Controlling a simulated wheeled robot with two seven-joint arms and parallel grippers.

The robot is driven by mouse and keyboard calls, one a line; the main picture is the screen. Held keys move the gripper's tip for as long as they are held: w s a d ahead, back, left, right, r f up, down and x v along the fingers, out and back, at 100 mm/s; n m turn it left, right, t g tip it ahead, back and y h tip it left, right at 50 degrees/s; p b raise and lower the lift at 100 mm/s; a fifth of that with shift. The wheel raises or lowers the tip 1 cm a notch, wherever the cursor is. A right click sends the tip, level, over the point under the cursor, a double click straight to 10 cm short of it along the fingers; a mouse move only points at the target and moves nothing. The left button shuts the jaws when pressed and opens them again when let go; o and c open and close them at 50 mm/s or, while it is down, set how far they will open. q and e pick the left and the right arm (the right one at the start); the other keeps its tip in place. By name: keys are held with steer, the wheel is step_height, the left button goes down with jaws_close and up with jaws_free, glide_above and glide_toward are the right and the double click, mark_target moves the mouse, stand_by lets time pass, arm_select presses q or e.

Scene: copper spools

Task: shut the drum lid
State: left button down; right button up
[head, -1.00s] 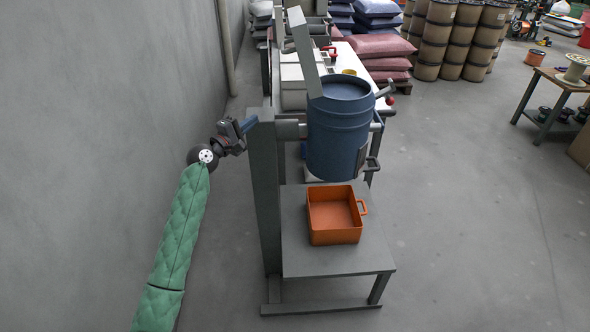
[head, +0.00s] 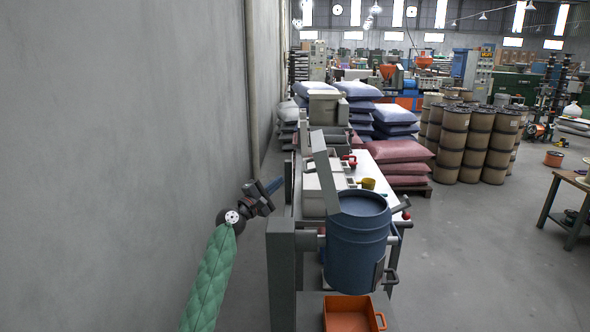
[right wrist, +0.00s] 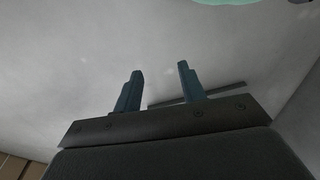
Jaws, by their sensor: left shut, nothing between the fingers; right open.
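The blue drum (head: 355,245) hangs on a grey stand post (head: 281,270), with a handle at its lower right. A long grey flat plate (head: 326,172), apparently the raised lid, stands tilted up from the drum's left rim. The drum's top looks uncovered; its inside is dark blue. My left gripper (head: 274,186) is shut and empty, left of the plate and above and beyond the post top, apart from the drum. My right gripper (right wrist: 158,80) is open and empty in the right wrist view, facing plain grey floor; it is not in the head view.
An orange bin (head: 349,314) sits below the drum. A grey wall (head: 130,150) runs close along the left. A white table (head: 372,180) with a yellow cup (head: 368,183) stands behind. Stacked sacks (head: 398,155) and brown barrels (head: 452,145) lie beyond.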

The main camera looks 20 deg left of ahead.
arm_select(q)
steer(key=w+d+r+p, duration=0.2)
steer(key=w+d+p, duration=0.1)
steer(key=w+d, duration=0.1)
steer(key=shift+d+r+p, duration=0.4)
steer(key=shift+d, duration=0.1)
arm_select(e)
steer(key=s+d+f, duration=0.3)
steer(key=f, duration=0.6)
steer(key=shift+t, duration=0.4)
arm_select(q)
steer(key=shift+w, duration=0.1)
steer(key=shift+w, duration=0.1)
